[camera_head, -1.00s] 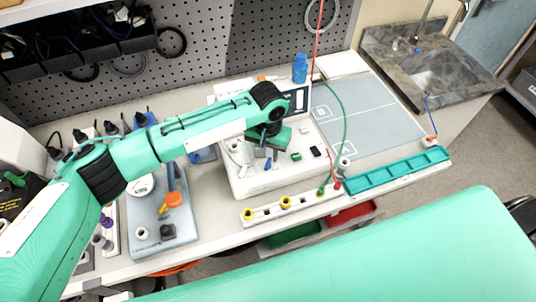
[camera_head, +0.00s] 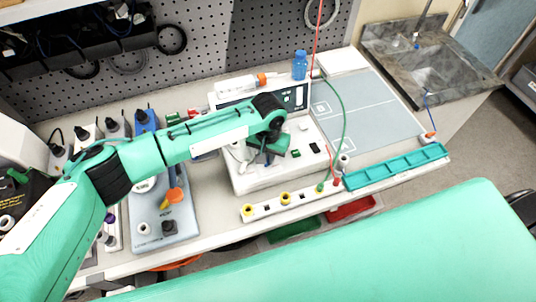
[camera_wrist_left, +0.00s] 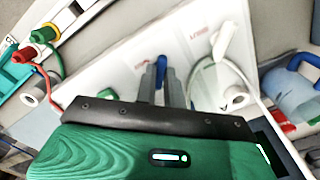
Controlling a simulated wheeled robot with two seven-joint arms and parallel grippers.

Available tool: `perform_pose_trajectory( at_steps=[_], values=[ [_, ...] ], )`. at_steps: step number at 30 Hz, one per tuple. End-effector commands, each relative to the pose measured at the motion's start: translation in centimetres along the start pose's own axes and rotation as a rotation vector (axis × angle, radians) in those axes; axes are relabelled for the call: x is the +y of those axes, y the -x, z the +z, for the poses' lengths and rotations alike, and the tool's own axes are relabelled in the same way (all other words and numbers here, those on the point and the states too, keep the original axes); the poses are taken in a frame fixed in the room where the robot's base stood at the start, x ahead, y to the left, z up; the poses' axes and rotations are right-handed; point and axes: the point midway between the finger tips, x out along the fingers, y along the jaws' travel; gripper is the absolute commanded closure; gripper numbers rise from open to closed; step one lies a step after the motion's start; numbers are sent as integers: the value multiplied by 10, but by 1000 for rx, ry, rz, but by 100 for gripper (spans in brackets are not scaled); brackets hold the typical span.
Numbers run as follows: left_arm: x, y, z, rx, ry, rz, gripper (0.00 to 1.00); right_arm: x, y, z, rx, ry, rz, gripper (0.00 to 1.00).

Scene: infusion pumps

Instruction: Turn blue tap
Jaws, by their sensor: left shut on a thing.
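The blue tap (camera_wrist_left: 161,64) is on the sloping white panel of the pump unit (camera_wrist_left: 120,62) in the left wrist view. My left gripper (camera_wrist_left: 160,82) is shut on it, with one grey finger on each side. In the head view my left gripper (camera_head: 264,158) points down over the white unit (camera_head: 262,181) and mostly hides the tap. A white tap (camera_wrist_left: 224,40) with a red label stands to the right of the blue one in the wrist view. My right gripper is not in view.
A rail with yellow, green and red knobs (camera_head: 286,199) lies in front of the unit. A teal tray (camera_head: 396,167) is to its right, and a blue-grey stand with an orange knob (camera_head: 174,196) to its left. A blue bottle (camera_head: 300,66) stands behind.

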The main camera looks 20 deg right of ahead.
Motion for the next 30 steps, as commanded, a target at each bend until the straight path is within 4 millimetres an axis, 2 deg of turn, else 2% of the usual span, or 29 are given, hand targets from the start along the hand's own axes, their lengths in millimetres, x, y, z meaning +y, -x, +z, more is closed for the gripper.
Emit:
perform_pose_trajectory(
  at_steps=[11, 30],
  values=[
    [0, 1, 0, 1, -137, 2, 100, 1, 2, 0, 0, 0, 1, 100],
    [0, 2, -1, 3, -678, 1, 100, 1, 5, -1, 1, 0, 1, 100]
  ],
)
